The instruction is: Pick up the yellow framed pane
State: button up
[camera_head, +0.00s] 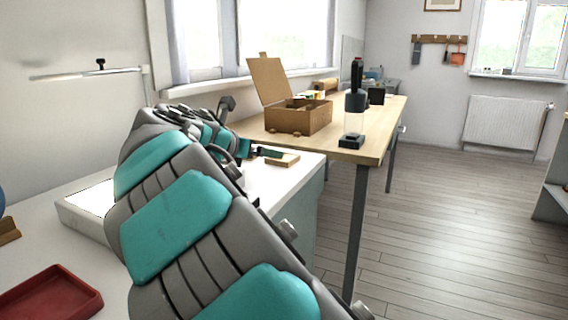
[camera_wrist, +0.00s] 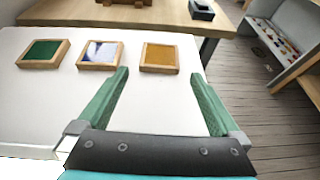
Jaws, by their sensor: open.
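The yellow framed pane (camera_wrist: 160,57) lies flat on a white worktop, a yellow square in a light wooden frame, rightmost of three panes in the wrist view. A pane with a blue-and-white face (camera_wrist: 101,53) and a green one (camera_wrist: 44,52) lie to its left in like frames. My gripper (camera_wrist: 160,76) is open and empty, its green fingers pointing at the yellow pane, which shows just beyond and between the tips. In the head view my arm hides most of the worktop. One wooden frame (camera_head: 283,159) shows beside my gripper (camera_head: 268,152); its colour is unclear.
A wooden table (camera_head: 375,140) stands beyond, with an open box (camera_head: 302,117) and a dark-topped clear device (camera_head: 354,110). A red tray (camera_head: 50,296) lies at lower left. The floor (camera_head: 450,220) at right is clear. A grey shelf (camera_wrist: 285,50) stands there.

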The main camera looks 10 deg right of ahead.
send_near(286, 154)
jog(key=shift+x, duration=1)
jog(key=x, duration=0.5)
jog(key=shift+w+d+f+b, duration=0.2)
jog(key=shift+d+b, duration=0.05)
jog(key=shift+b, duration=0.1)
jog(key=c, duration=1.1)
